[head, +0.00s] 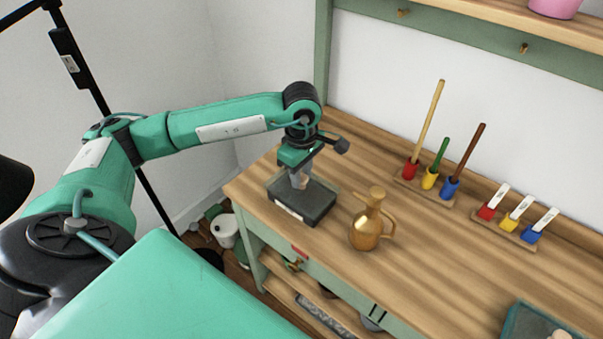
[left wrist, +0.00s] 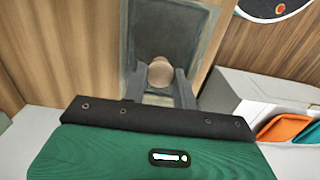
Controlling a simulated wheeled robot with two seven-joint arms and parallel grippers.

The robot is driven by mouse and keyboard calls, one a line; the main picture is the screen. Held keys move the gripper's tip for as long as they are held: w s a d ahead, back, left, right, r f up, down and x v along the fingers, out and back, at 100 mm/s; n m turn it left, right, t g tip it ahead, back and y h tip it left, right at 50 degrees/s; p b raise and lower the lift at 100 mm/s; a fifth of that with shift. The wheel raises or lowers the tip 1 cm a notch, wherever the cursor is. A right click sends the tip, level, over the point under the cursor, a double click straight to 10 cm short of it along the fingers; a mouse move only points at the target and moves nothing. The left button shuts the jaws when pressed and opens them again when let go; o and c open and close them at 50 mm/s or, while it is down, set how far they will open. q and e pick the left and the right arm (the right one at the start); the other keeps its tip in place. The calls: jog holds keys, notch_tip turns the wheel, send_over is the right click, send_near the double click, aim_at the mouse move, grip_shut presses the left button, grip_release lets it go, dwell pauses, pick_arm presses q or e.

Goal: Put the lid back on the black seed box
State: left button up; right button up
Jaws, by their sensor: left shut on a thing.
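The black seed box (head: 312,217) stands near the left end of the wooden bench, with a pale label on its front side. Its dark lid (head: 321,196) lies over the top, in line with the box; I cannot tell whether it is fully seated. My left gripper (head: 300,181) points down over the middle of the lid, shut on the lid's round wooden knob. In the left wrist view the knob (left wrist: 160,72) is between the two grey fingers (left wrist: 160,88), with the dark lid (left wrist: 165,22) around it. My right gripper is not in view.
A brass jug (head: 367,230) stands just right of the box. Tools in coloured holders (head: 429,180) and white tags in coloured blocks (head: 510,224) stand further back. A dark teal box (head: 513,322) is at bottom right. The bench between jug and teal box is clear.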

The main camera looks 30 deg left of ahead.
pick_arm(q)
jog(key=shift+f+b, duration=0.65)
jog(key=shift+b, duration=0.3)
dwell(1.1)
dwell(0.4)
jog(key=o, duration=1.5)
jog(key=shift+o, duration=0.2)
jog(key=shift+r, duration=0.1)
jog(key=shift+r+p, duration=1.7)
jog(key=shift+r, duration=1.75)
grip_shut()
